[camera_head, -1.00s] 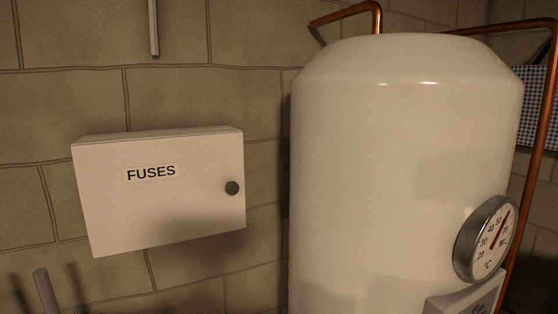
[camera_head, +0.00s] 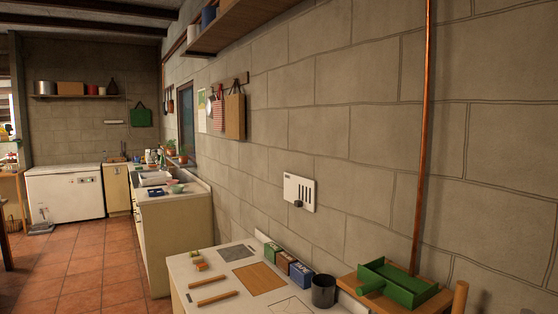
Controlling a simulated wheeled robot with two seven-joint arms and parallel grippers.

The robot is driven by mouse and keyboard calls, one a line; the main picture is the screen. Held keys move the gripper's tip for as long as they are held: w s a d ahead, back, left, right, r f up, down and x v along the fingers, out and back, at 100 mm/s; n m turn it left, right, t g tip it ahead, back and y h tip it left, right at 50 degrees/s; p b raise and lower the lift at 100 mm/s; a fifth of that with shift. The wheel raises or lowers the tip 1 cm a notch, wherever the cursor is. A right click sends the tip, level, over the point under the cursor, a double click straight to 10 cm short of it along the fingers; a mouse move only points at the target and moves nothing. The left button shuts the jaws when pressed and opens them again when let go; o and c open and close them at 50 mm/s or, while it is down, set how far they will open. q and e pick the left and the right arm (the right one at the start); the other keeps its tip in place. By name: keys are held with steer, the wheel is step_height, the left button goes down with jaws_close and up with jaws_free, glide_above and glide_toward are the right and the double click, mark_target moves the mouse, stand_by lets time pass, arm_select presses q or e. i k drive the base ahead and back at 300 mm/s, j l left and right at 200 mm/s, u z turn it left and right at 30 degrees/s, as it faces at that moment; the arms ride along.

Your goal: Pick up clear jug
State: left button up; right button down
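A small clear object (camera_head: 44,214) stands on the floor at the far left, in front of the white chest freezer. It may be the clear jug, but it is too small and distant to be sure. No other clear jug can be made out. Neither of my grippers is in view.
The tiled floor (camera_head: 100,262) at left is mostly open.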

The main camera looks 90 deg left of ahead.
mark_target(152, 159)
steer(key=u, duration=3.65)
steer(key=i+j+u, duration=0.15)
steer(key=i+j, duration=0.3)
steer(key=i+j+u, duration=0.15)
steer(key=i+j, duration=0.3)
steer(key=i, duration=0.15)
steer(key=i+j+u, duration=0.15)
steer(key=i+j, duration=0.15)
steer(key=i, duration=0.25)
steer(key=i+z, duration=0.1)
steer(key=i, duration=0.75)
steer(key=i+j+z, duration=0.1)
steer(key=i, duration=1.9)
steer(key=i+u, duration=0.1)
steer(key=i, duration=1.05)
steer(key=i+l, duration=0.1)
steer(key=i, duration=1.05)
steer(key=u, duration=0.05)
